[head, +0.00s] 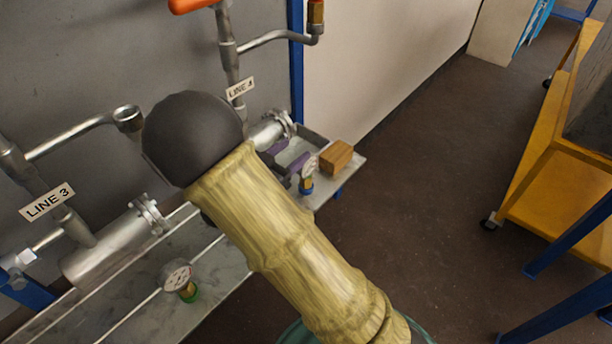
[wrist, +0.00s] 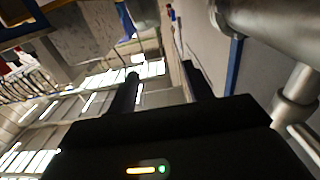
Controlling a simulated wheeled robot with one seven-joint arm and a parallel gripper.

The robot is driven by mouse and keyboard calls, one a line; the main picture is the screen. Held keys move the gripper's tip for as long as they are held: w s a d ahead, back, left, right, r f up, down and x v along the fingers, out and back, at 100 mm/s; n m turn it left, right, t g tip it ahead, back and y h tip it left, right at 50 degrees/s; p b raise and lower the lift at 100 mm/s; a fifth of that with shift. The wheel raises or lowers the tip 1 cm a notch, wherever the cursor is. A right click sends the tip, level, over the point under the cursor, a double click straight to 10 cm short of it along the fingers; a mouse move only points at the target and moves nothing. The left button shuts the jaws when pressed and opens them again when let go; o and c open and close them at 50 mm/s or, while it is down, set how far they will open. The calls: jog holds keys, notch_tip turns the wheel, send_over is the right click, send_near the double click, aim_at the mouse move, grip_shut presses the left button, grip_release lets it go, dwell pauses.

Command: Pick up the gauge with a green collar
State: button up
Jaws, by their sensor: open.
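The gauge with a green collar (head: 178,277) stands on the grey shelf at the lower left of the head view. It has a round white dial and a green ring at its base. It does not show in the wrist view. My gripper (wrist: 163,84) is open in the wrist view, its two dark fingers apart with nothing between them. My gripper cannot be made out clearly in the head view, where my arm fills the middle.
A second gauge with a blue collar (head: 307,183) stands farther right, near a wooden block (head: 336,157). Pipes and the LINE 3 vessel (head: 110,246) rise behind the shelf (head: 222,287). A yellow cart (head: 545,175) stands at the right, with bare floor between.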

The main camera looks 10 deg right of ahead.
aim_at(311, 161)
notch_tip(311, 161, down, 8)
jog(key=shift+f+b, duration=0.2)
jog(key=shift+b, duration=0.8)
jog(key=shift+x, duration=1.1)
jog(key=shift+d+r, duration=0.1)
jog(key=shift+r, duration=0.1)
jog(key=shift+w, duration=0.1)
jog(key=shift+x, duration=2.55)
grip_shut()
